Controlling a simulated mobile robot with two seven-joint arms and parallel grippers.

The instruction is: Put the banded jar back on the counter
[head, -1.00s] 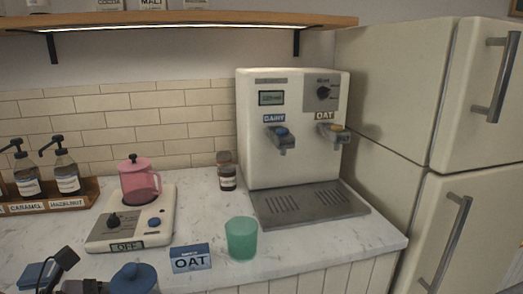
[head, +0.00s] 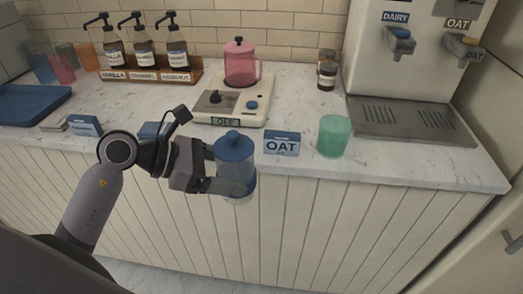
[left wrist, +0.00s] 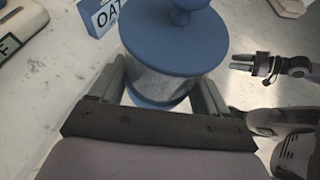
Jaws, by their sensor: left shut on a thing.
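The banded jar (head: 236,178), clear with a blue lid and a blue band low on its body, is upright in my left gripper (head: 222,186). The fingers are shut on its sides. In the head view it shows in front of the counter's (head: 390,168) front edge, its lid overlapping the edge. In the left wrist view the jar (left wrist: 172,45) fills the middle between the fingers, seen from above; its far side is hidden. My right gripper (left wrist: 240,62) shows at the right of that view, with a gap between its fingers and nothing in it.
An OAT card (head: 282,144) and a green cup (head: 333,137) stand near the counter edge, right of the jar. Behind is a hot plate (head: 222,109) with a pink pitcher (head: 240,65). Bare counter lies between card and cup, and around the drip tray (head: 415,120).

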